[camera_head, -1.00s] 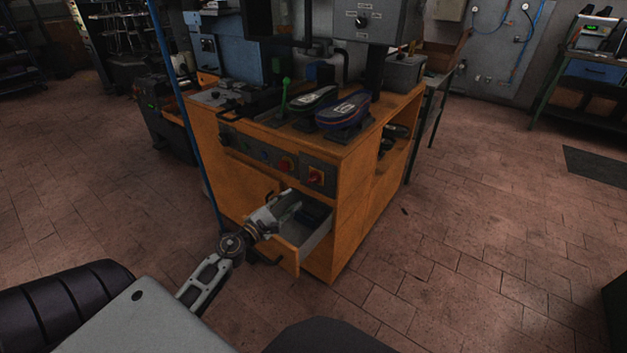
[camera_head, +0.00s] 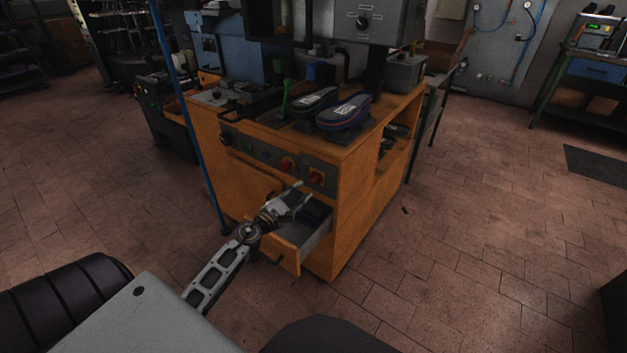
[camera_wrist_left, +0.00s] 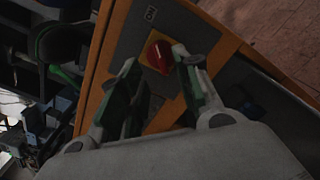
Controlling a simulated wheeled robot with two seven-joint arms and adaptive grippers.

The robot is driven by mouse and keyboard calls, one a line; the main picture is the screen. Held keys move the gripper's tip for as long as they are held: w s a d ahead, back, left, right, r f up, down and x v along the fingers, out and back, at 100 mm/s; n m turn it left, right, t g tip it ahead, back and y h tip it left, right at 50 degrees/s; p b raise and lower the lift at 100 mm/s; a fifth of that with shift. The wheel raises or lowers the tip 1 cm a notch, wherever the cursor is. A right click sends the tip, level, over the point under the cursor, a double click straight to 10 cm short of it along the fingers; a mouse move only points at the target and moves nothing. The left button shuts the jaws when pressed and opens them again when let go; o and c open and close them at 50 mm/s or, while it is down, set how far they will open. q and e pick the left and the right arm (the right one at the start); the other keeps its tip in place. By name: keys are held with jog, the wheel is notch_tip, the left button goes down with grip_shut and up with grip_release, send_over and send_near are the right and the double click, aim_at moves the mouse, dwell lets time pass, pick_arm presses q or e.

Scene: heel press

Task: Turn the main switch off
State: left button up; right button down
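A red rotary switch (camera_head: 316,176) on a yellow plate sits on a dark panel at the right end of the orange cabinet's front. A second red switch (camera_head: 287,164) is to its left. In the left wrist view a red knob on yellow (camera_wrist_left: 158,56) shows beyond the fingertips, roughly between them. My left gripper (camera_head: 300,189) is just below and left of the right-hand switch; in the wrist view its two fingers (camera_wrist_left: 155,75) are apart with nothing held. Contact with the knob cannot be told. My right gripper is out of view.
An open drawer (camera_head: 287,257) juts from the orange cabinet (camera_head: 362,200) under my left gripper. Shoe-like forms (camera_head: 343,112) and a green lever (camera_head: 285,97) are on the cabinet top. A blue pole (camera_head: 187,115) stands at left.

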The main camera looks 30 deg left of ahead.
aim_at(313, 181)
pick_arm(q)
jog(key=shift+w+d, duration=0.1)
jog(key=shift+w, duration=1.25)
jog(key=shift+w+p, duration=0.3)
jog(key=shift+w, duration=0.35)
jog(key=shift+w+d, duration=0.15)
jog(key=shift+w, duration=1.35)
jog(key=shift+w+d, duration=0.1)
jog(key=shift+w, duration=0.6)
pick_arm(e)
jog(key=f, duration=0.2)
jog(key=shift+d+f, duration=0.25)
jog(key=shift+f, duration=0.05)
pick_arm(q)
grip_shut()
